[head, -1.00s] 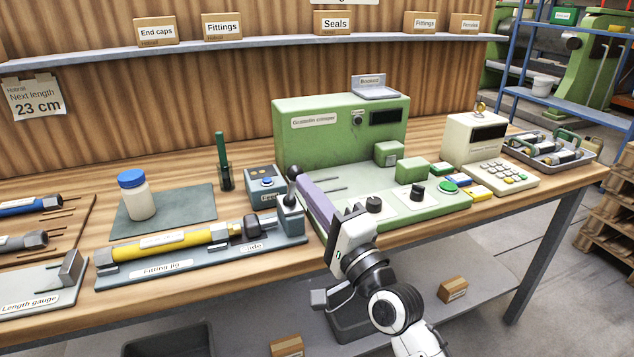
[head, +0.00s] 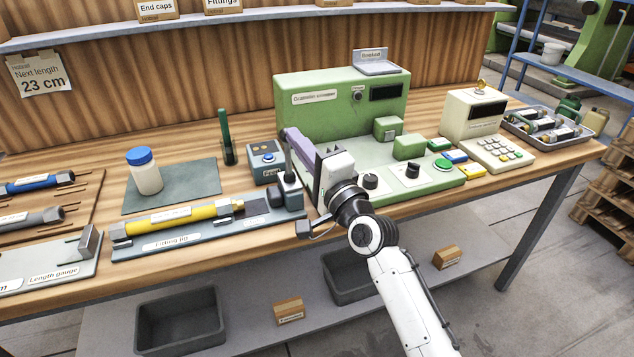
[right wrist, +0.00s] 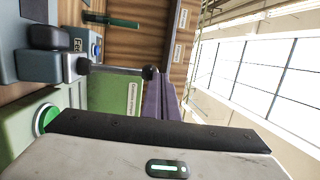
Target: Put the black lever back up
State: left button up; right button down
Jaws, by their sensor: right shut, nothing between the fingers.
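The black lever (head: 289,160) stands about upright on the grey-blue block at the right end of the fitting jig (head: 170,243). Its rod also shows in the right wrist view, lying across the rotated picture, with the round black knob (right wrist: 150,72) at its end. My right gripper (head: 289,137) is shut and empty, its purple fingers beside the knob; I cannot tell whether they touch. The fingers cover the knob in the head view. The dark slide block (head: 276,197) sits by the lever's base, apart from the brass end of the yellow hose (head: 185,218). My left gripper is out of view.
The green machine (head: 330,115) stands just behind and right of my gripper, with black knobs on its front panel. A small blue button box (head: 266,172) is behind the lever. A white bottle with a blue cap (head: 146,172) stands on the mat at left.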

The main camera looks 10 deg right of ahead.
jog(key=shift+r, duration=0.4)
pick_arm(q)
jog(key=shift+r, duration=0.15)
pick_arm(e)
jog(key=shift+d, duration=0.1)
